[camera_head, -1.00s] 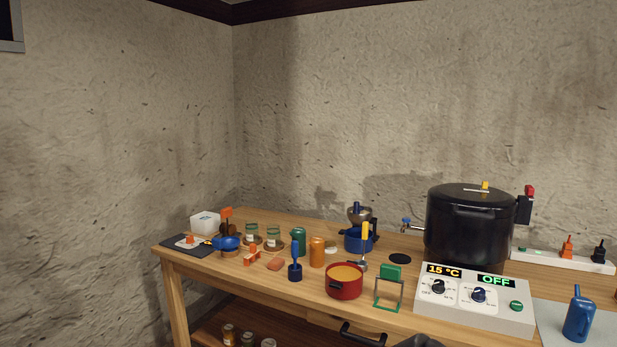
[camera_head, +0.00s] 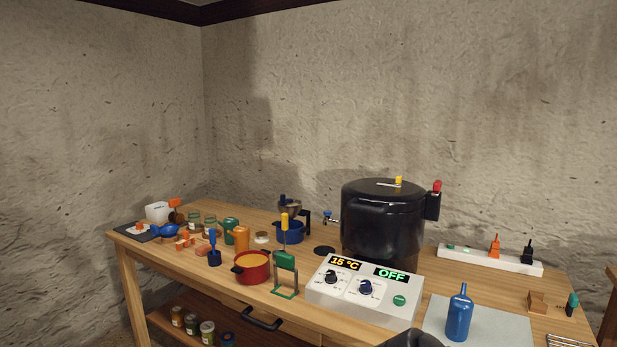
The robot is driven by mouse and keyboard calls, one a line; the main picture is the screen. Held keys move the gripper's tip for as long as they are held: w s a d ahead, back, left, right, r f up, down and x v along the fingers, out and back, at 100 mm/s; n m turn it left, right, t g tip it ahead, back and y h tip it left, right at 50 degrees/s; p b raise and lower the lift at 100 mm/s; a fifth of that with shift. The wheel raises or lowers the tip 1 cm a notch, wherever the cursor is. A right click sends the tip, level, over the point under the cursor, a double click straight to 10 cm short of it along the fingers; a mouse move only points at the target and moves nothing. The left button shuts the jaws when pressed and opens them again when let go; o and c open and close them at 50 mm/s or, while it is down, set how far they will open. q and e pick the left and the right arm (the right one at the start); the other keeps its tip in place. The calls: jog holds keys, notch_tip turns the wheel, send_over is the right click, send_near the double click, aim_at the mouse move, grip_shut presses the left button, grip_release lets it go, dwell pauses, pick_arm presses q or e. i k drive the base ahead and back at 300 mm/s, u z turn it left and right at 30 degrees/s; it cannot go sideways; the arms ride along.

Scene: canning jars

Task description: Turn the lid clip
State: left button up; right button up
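The large black canner pot (camera_head: 382,222) stands at the back of the wooden table, with its lid on. A yellow clip (camera_head: 398,181) sits on top of the lid, at the end of a pale bar lying across it. A red-topped black part (camera_head: 436,202) is fixed to the pot's right side. A dark rounded shape shows at the bottom edge and may be part of my own body. I see neither gripper clearly in the view.
In front of the pot stands a white control box (camera_head: 364,289) reading 15 °C and OFF. A blue bottle (camera_head: 459,314) stands on a grey mat right of it. A red pot (camera_head: 252,266) and several jars stand left. A white power strip (camera_head: 489,259) lies right.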

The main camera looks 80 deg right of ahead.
aim_at(437, 185)
jog(key=k, duration=1.3)
jog(key=z, duration=0.2)
